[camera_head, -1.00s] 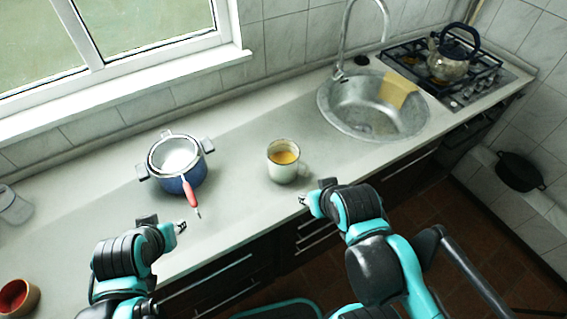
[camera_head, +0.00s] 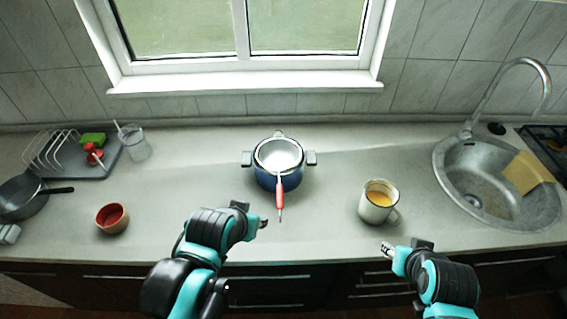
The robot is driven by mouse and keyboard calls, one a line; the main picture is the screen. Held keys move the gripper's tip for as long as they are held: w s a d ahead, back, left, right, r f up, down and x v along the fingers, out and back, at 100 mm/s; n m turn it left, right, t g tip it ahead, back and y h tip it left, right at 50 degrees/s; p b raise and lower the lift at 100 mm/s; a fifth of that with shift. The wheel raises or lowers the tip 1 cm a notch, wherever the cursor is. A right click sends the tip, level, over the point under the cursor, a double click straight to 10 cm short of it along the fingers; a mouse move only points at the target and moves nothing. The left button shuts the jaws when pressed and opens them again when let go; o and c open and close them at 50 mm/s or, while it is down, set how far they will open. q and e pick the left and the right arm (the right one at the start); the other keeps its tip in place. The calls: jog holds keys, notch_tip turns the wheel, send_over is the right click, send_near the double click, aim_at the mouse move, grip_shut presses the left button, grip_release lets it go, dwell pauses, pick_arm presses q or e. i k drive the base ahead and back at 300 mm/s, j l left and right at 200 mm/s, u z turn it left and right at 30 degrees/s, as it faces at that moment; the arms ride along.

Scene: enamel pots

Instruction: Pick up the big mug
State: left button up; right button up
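A white mug (camera_head: 374,213) with a handle on its right side stands upright on the counter, right of the middle. Its inside looks yellow-orange. My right gripper (camera_head: 387,249) is just in front of the mug, towards the counter's front edge, and apart from it. My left gripper (camera_head: 264,222) is over the counter left of the mug, near the red handle in front of the blue pot. Both grippers look empty, but their fingers are too small to tell open from shut. A smaller reddish cup (camera_head: 112,226) stands at the left.
A blue pot (camera_head: 279,180) holds a strainer with a red handle (camera_head: 281,196) sticking out forward. A sink (camera_head: 447,170) with a tap is at right. A dark pan (camera_head: 22,205), a dish rack (camera_head: 50,152) and a glass jar (camera_head: 135,147) stand at left. The counter between pot and mug is clear.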

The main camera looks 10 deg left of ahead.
aim_at(379, 197)
jog(key=l, duration=0.55)
jog(key=i+l, duration=0.15)
jog(key=l, duration=0.95)
jog(key=i, duration=0.05)
